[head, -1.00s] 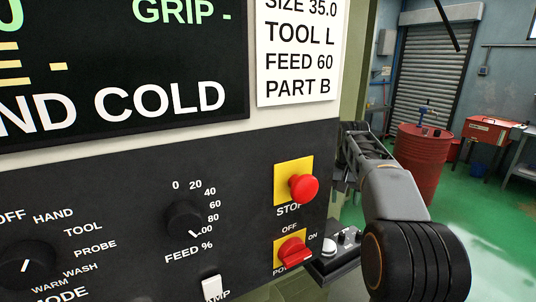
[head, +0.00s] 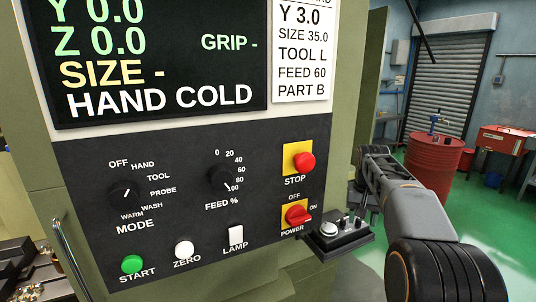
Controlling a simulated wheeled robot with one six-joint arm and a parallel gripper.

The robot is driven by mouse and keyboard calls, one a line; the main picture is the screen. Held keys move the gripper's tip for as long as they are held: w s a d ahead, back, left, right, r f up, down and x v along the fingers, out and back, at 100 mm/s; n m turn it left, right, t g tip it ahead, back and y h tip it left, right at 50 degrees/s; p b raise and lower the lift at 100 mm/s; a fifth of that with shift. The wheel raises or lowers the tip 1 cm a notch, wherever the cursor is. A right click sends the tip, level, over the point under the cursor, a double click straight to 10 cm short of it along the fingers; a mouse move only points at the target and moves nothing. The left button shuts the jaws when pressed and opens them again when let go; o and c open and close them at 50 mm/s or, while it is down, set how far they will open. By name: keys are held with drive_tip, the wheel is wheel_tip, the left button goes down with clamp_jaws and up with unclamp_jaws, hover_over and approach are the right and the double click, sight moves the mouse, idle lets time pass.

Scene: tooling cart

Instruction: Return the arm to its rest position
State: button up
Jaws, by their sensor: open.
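My arm (head: 405,200) reaches forward along the right side of the machine's control panel (head: 75,165), in the head view. Its big round black joint (head: 445,275) is at the bottom right, and the grey link runs up and away to the left. The far end of the arm is dark and partly hidden by the panel's right edge. I cannot make out my gripper or its fingers there.
A small black box with knobs (head: 335,238) juts out at the panel's lower right, close to my arm. The panel carries the red stop button (head: 304,162) and red power switch (head: 297,214). A red drum (head: 433,160) stands behind on open green floor (head: 500,215).

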drive_tip(key=s+a+f+n+t, duration=0.1)
drive_tip(key=s+a+f, duration=0.1)
drive_tip(key=s, duration=0.6)
drive_tip(key=s+a+f+n+t, duration=0.1)
drive_tip(key=s+a, duration=0.3)
drive_tip(key=s, duration=0.4)
drive_tip(key=s+a+f+n+t, duration=0.1)
drive_tip(key=s+a+f, duration=0.3)
drive_tip(key=s, duration=0.4)
drive_tip(key=shift+n+t+y, duration=0.3)
drive_tip(key=shift+n+t, duration=0.1)
drive_tip(key=shift+t, duration=0.2)
